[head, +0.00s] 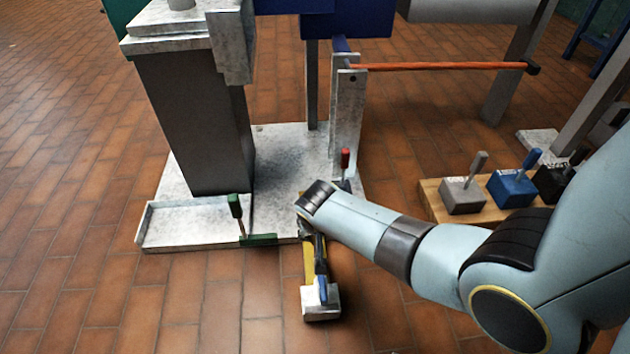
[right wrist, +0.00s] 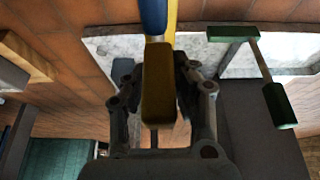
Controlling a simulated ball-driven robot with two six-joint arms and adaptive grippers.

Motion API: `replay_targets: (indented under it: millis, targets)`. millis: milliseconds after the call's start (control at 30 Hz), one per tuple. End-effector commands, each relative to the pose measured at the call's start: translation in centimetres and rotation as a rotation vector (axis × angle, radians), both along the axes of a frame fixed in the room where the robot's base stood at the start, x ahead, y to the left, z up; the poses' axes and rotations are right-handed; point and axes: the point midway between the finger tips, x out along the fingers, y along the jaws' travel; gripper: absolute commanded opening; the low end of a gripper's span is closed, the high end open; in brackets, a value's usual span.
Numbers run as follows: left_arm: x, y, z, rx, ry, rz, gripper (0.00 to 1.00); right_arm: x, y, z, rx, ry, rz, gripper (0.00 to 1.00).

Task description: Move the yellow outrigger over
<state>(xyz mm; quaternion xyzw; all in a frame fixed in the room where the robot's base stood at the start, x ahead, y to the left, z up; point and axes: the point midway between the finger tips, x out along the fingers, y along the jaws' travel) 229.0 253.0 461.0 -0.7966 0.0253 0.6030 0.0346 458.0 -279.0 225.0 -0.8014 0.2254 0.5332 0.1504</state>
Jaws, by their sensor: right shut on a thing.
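The yellow outrigger (head: 308,266) runs from the front edge of the pale metal base plate (head: 190,232) toward the front, partly hidden by my right gripper. A metal block (head: 320,303) with a blue upright piece (head: 323,289) is at its front end. My right gripper (head: 318,248) is at the outrigger beside the plate's front edge. In the right wrist view, the jaws (right wrist: 157,105) are shut on a yellow block-shaped part (right wrist: 157,75) of the outrigger. A blue piece (right wrist: 153,15) shows beyond it. My left gripper is not in view.
A green lever (head: 236,207) and green bar (head: 260,240) are at the plate's front, left of my gripper. A red-topped piece (head: 345,158) is behind it. Handled weights (head: 462,195) stand on a wooden board (head: 432,200) at right. Tiled floor is clear at front left.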

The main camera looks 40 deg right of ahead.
Motion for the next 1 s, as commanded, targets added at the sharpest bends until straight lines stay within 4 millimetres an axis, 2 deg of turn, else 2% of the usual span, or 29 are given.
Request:
replay_targets:
  millis: [33, 267, 300, 467, 800, 1000]
  targets:
    - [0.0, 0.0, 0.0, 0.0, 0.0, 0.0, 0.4, -0.6, 0.1, -0.2, 0.0, 0.013, 0.0, 0.0]
    - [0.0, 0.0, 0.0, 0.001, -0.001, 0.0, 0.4, -0.7, 0.2, -0.3, 0.002, 0.016, -0.002, 0.0]
    - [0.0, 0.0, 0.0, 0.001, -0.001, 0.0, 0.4, -0.8, 0.2, -0.3, 0.003, 0.017, -0.002, 0.27]
    - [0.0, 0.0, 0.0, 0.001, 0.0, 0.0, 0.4, -0.6, 0.2, -0.3, 0.002, 0.013, -0.002, 0.48]
    - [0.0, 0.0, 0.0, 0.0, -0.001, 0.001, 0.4, -0.5, 0.2, 0.1, 0.003, 0.008, -0.002, 0.48]
    - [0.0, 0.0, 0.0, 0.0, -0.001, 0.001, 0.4, -1.2, 0.7, 2.2, 0.003, 0.005, -0.001, 0.48]
